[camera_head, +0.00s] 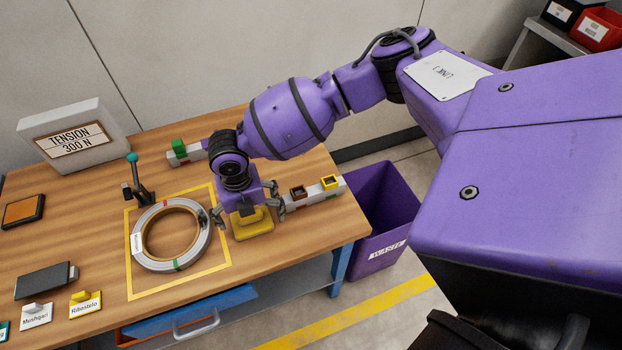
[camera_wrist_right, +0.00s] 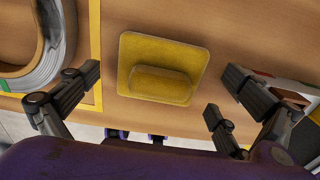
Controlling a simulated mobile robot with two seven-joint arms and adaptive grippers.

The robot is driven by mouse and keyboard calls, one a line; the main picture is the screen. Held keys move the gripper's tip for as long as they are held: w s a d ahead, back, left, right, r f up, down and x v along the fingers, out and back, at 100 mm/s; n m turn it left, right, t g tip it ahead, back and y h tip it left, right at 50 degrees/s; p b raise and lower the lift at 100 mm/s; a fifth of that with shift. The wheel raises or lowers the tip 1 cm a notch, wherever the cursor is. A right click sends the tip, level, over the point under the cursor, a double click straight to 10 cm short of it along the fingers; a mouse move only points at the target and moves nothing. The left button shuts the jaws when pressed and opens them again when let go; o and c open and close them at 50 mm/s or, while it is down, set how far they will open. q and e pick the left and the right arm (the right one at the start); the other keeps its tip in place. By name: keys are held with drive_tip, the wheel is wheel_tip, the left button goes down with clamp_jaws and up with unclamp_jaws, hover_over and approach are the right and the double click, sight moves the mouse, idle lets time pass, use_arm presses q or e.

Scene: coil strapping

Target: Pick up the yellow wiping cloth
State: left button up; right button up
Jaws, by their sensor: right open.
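The yellow wiping cloth (camera_head: 252,224) lies on the wooden table, just right of the taped yellow square. In the right wrist view the cloth (camera_wrist_right: 163,68) is a flat yellow square with a raised block-like ridge on it. My right gripper (camera_head: 248,208) is above the cloth with its fingers spread on either side. In the wrist view the open fingers (camera_wrist_right: 155,98) stand left and right of the cloth, apart from it, with nothing between them gripped. My left gripper is not in view.
A coil (camera_head: 170,236) lies inside the yellow taped square, close left of the gripper. A white rail (camera_head: 318,194) with small coloured blocks lies to the right. A tension sign box (camera_head: 73,134) stands back left. A purple waste bin (camera_head: 385,222) stands beyond the table's right edge.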

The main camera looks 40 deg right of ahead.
drive_tip(key=shift+s+f, duration=0.1)
drive_tip(key=shift+c, duration=0.4)
drive_tip(key=c, duration=1.1)
drive_tip(key=shift+c, duration=0.2)
drive_tip(key=shift+r, duration=0.55)
drive_tip(key=r, duration=0.2)
drive_tip(key=shift+w+r, duration=0.2)
drive_tip(key=shift+r, duration=0.1)
drive_tip(key=s+a+r+p, duration=0.1)
drive_tip(key=s+a+r, duration=0.5)
drive_tip(key=s+r, duration=0.3)
drive_tip(key=s, duration=0.3)
drive_tip(key=shift+s+a+r, duration=0.15)
drive_tip(key=shift+s+r, duration=0.05)
drive_tip(key=shift+s, duration=0.2)
